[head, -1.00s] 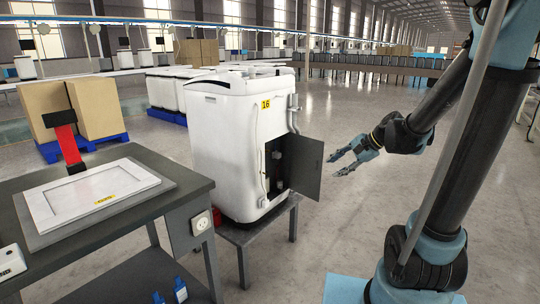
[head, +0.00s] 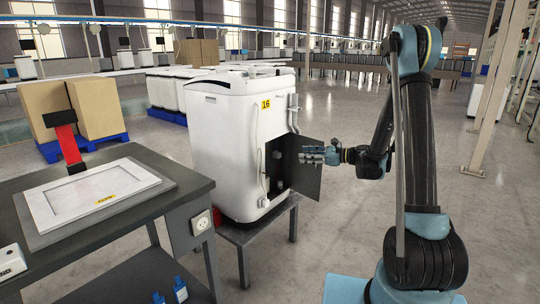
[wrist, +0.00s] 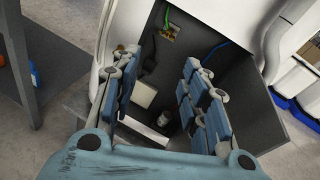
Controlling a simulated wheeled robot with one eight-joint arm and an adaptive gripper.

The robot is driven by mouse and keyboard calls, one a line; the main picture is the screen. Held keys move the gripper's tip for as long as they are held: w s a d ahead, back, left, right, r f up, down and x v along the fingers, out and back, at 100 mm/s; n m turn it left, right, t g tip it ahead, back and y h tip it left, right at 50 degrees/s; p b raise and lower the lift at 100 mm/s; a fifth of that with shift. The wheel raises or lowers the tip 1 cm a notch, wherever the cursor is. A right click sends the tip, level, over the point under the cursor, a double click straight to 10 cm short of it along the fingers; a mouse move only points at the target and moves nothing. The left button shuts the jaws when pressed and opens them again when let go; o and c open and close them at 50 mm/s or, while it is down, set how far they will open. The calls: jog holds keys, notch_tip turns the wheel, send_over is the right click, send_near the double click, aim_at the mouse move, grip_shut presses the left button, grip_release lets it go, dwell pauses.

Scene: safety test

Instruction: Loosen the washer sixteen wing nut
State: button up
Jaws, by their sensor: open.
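The white washer (head: 233,140) with the yellow 16 label (head: 266,104) stands upright on a low grey stand. Its grey door (head: 308,180) hangs open on the right, showing a dark compartment (head: 271,190). My gripper (head: 309,154) is open and empty in front of the door's upper part. In the wrist view, my gripper's fingers (wrist: 160,70) are spread and point toward the compartment. A small brass-coloured fitting (wrist: 168,33) with a green wire (wrist: 166,17) shows deep inside, beyond the fingertips. I cannot tell whether it is the wing nut.
A dark workbench (head: 150,170) with a white framed panel (head: 95,193) stands at the left. The open door is close beside my gripper. A blue wire (wrist: 215,48) runs inside the compartment. The floor (head: 480,230) at the right is clear.

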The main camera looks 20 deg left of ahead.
aim_at(266, 151)
jog(key=w+a+f+m, duration=0.1)
jog(key=w+a, duration=0.1)
jog(key=a, duration=0.7)
jog(key=w+a+f+m+y, duration=0.1)
jog(key=w+a, duration=0.1)
jog(key=a, duration=0.8)
jog(key=shift+w+f+y, duration=0.15)
jog(key=shift+f+y, duration=0.15)
jog(key=shift+f, duration=0.05)
jog(key=shift+c, duration=0.5)
grip_shut()
